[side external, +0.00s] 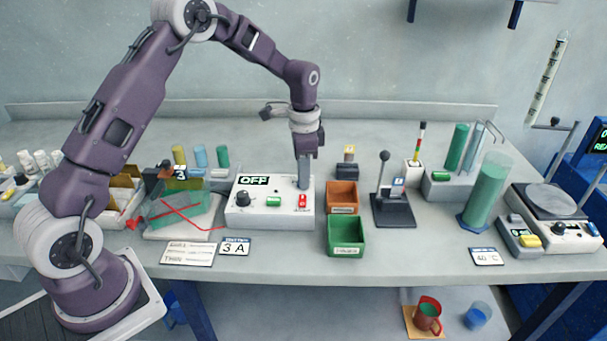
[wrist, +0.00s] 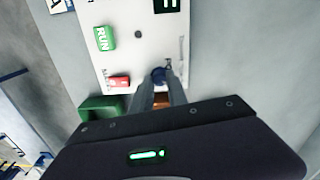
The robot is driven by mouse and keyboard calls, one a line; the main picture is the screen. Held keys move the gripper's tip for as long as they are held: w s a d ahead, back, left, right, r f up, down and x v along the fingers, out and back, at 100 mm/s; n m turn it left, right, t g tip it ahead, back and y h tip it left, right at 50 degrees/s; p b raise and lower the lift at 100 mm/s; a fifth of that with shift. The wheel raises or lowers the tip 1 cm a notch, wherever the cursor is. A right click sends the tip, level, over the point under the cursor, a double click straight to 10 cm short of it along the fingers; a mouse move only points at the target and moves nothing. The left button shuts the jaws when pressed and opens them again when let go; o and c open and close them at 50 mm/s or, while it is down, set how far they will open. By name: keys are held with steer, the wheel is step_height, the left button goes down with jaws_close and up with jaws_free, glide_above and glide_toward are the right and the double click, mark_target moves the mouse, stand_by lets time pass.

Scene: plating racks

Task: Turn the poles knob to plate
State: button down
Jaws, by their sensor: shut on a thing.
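The white control box (side external: 270,222) stands on the bench, with an OFF display, a black knob (side external: 243,197), a green button (side external: 273,201) and a red switch (side external: 302,200). My gripper (side external: 304,184) points straight down over the right end of its top. In the wrist view my gripper (wrist: 160,82) is shut on a small blue knob (wrist: 158,74), which I take to be the poles knob. The fingers hide much of it, and its marks are too small to read. The green button reads RUN in the wrist view (wrist: 104,38).
A brown bin (side external: 342,196) and a green bin (side external: 346,237) stand just right of the box. A lever on a dark base (side external: 393,210) is farther right. A tray with red wire (side external: 183,213) lies left. Label cards (side external: 234,246) lie in front.

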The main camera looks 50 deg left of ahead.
steer(key=n, duration=0.6)
steer(key=shift+n, duration=0.3)
steer(key=n, duration=0.6)
steer(key=shift+a+n, duration=0.1)
steer(key=shift+n, duration=0.2)
steer(key=shift+r, duration=0.1)
steer(key=c, duration=1.3)
jaws_free()
step_height(320, 180, up, 7)
